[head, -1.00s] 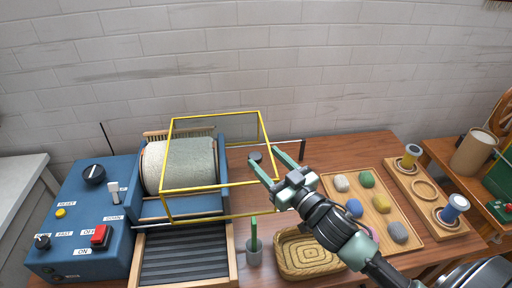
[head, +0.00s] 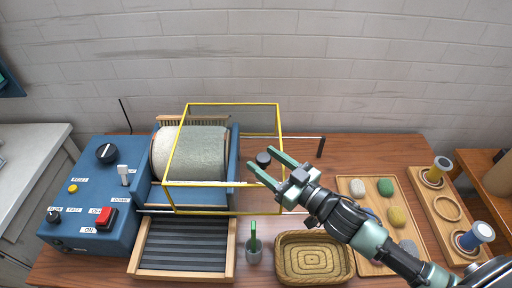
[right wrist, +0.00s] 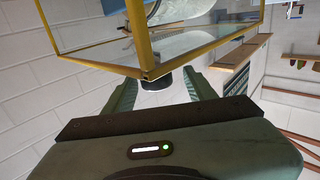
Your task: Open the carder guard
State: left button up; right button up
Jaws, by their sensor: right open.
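The carder guard (head: 225,184) is a clear box with a yellow frame. It sits over the pale wool-covered drum (head: 200,153) of the blue carder (head: 100,200). A dark round knob (head: 263,158) shows at the guard's right side. My right gripper (head: 261,161) is open, with its two green fingers at either side of the knob in the picture. In the right wrist view the knob (right wrist: 157,79) lies between the fingertips, by the guard's yellow corner (right wrist: 148,72). I cannot tell whether the fingers touch it. My left gripper is not in view.
A ribbed tray (head: 185,246) lies before the drum. A wooden tray (head: 352,189) of coloured wool balls lies at right.

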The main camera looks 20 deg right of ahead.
aim_at(258, 155)
jog(key=p+x, duration=0.1)
jog(key=x, duration=0.3)
jog(key=shift+w+d, duration=0.1)
jog(key=shift+w, duration=0.2)
jog(key=shift+s, duration=0.1)
grip_shut()
dwell(1.1)
